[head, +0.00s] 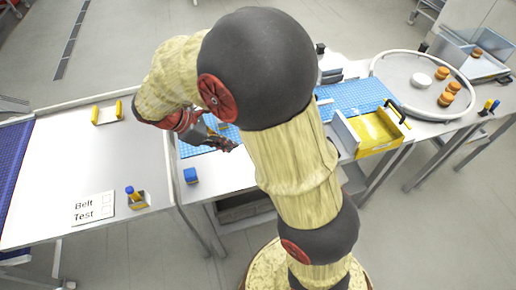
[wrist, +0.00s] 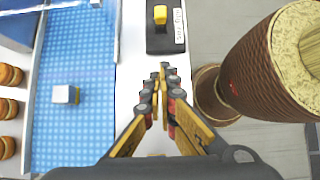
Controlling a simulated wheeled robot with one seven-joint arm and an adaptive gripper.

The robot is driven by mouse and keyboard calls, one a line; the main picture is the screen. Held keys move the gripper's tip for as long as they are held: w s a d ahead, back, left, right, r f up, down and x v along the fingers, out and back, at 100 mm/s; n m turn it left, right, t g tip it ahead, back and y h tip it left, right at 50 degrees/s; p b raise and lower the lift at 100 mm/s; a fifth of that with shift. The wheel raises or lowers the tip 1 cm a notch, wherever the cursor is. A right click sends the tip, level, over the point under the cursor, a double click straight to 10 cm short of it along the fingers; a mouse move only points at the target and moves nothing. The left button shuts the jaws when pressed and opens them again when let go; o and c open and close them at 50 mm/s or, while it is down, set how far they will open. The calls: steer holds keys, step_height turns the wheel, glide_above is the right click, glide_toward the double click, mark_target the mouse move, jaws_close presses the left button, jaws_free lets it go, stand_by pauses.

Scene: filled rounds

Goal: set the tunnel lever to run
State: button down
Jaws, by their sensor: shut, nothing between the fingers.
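In the wrist view, a yellow lever knob (wrist: 160,14) stands on a dark base plate (wrist: 160,40) at the top middle. A white label (wrist: 179,26) with small sideways lettering, too small to read surely, lies along the plate's right side. I cannot tell which setting the lever is at. My gripper (wrist: 165,70) is shut and empty, its tips just below the plate in the picture and apart from the knob. In the head view my gripper (head: 232,146) is partly hidden by my arm, over the middle table; I cannot make out the lever there.
In the wrist view, a blue surface (wrist: 85,130) with a pale block (wrist: 66,94) lies left, with several brown rounds beyond.

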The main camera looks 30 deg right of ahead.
steer(key=shift+f, duration=0.1)
steer(key=b+x, duration=0.3)
steer(key=x, duration=0.7)
steer(key=shift+a, duration=0.1)
steer(key=d, duration=0.1)
steer(key=d+r, duration=0.1)
steer(key=s+d, duration=0.1)
steer(key=shift+d+r+b, duration=0.3)
steer(key=shift+r+b, duration=0.05)
steer(key=shift+b, duration=0.05)
steer(key=shift+r, duration=0.1)
steer(key=shift+s+d+r+y+p, duration=0.2)
steer(key=shift+d+y+p, duration=0.1)
steer(key=shift+p, duration=0.45)
